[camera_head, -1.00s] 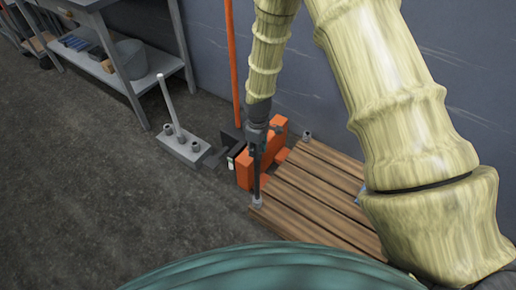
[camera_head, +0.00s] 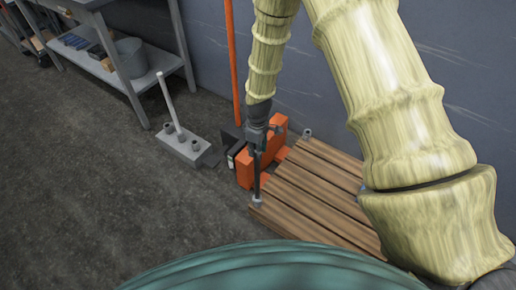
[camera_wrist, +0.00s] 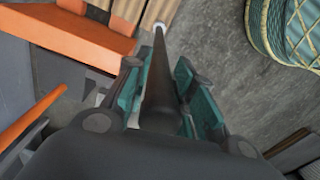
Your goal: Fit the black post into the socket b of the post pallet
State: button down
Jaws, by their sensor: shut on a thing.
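The black post (camera_head: 257,182) is upright in my gripper (camera_head: 256,152), which is shut on it. The post also shows in the wrist view (camera_wrist: 158,85), between the teal fingers (camera_wrist: 160,95). Its lower end meets a light grey socket (camera_head: 257,201) at the front-left corner of the wooden post pallet (camera_head: 312,200). The socket rim also shows at the post's tip in the wrist view (camera_wrist: 159,25). I cannot tell how deep the post is in it. No letter is readable on the sockets. Another socket (camera_head: 307,133) is at the pallet's back-left corner. My arm hides the pallet's right part.
A shelf bench (camera_head: 135,72) is farther back. Floor at the front left is clear.

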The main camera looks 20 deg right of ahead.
jog(key=shift+f, duration=0.3)
dwell(0.4)
jog(key=c, duration=1.1)
grip_release()
notch_tip(320, 180, up, 12)
